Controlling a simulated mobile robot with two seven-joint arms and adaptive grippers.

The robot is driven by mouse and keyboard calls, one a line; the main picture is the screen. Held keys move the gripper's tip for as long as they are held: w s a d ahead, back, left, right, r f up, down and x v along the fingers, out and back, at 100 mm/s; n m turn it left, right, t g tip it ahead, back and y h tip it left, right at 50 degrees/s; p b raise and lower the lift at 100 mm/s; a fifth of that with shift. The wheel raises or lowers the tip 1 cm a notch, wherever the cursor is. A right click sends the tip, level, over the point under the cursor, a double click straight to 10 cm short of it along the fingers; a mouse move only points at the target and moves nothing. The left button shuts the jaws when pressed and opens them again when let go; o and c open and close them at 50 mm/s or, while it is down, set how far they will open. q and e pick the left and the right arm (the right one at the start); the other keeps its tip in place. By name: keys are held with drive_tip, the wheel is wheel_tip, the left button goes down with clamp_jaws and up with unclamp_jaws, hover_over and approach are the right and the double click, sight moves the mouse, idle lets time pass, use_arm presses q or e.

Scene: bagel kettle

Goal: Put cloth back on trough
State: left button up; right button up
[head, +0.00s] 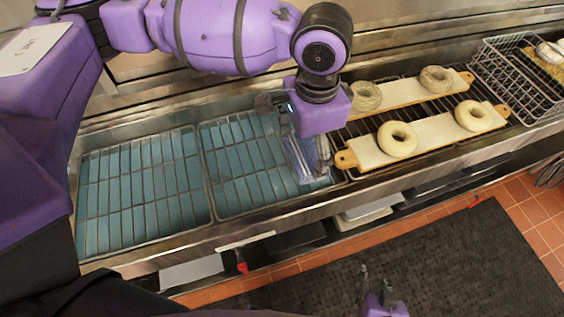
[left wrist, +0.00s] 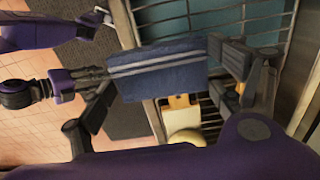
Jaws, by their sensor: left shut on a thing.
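My left gripper (head: 310,148) is over the right end of the water trough (head: 203,172), near its front edge. It is shut on a blue cloth with white stripes (left wrist: 157,69). The cloth also shows below the gripper in the head view (head: 301,162), partly hidden by the fingers. Whether the cloth touches the trough, I cannot tell. The trough has two wire-racked sections over blue-green water. My right gripper (head: 376,287) is at the bottom of the head view, away from the trough, with its fingers apart and nothing between them.
Right of the trough, several bagels (head: 397,139) lie on two cloth-topped boards (head: 450,128) over a grate. A wire basket (head: 515,80) stands at the far right. A red-handled tool (head: 241,262) hangs at the front edge. A dark mat (head: 440,260) covers the floor in front.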

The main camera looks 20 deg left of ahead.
use_arm(q)
drive_tip(key=a+f, duration=0.2)
drive_tip(key=f, duration=0.1)
drive_tip(key=a+f, duration=0.1)
drive_tip(key=a, duration=0.1)
drive_tip(key=shift+s+f, duration=0.25)
drive_tip(key=shift+f, duration=0.05)
drive_tip(key=shift+s+a+f, duration=0.15)
drive_tip(key=shift+a+f, duration=0.4)
drive_tip(key=shift+f, duration=0.1)
drive_tip(key=f, duration=0.3)
drive_tip(key=shift+a+f, duration=0.25)
drive_tip(key=shift+f, duration=0.1)
use_arm(e)
drive_tip(key=shift+w+r, duration=0.2)
drive_tip(key=shift+w, duration=0.35)
use_arm(q)
drive_tip(key=o, duration=0.9)
drive_tip(key=shift+r, duration=0.15)
wheel_tip(320, 180, up, 12)
drive_tip(key=shift+p, duration=0.3)
use_arm(e)
drive_tip(key=shift+w+a+r, duration=0.3)
drive_tip(key=shift+r, duration=0.1)
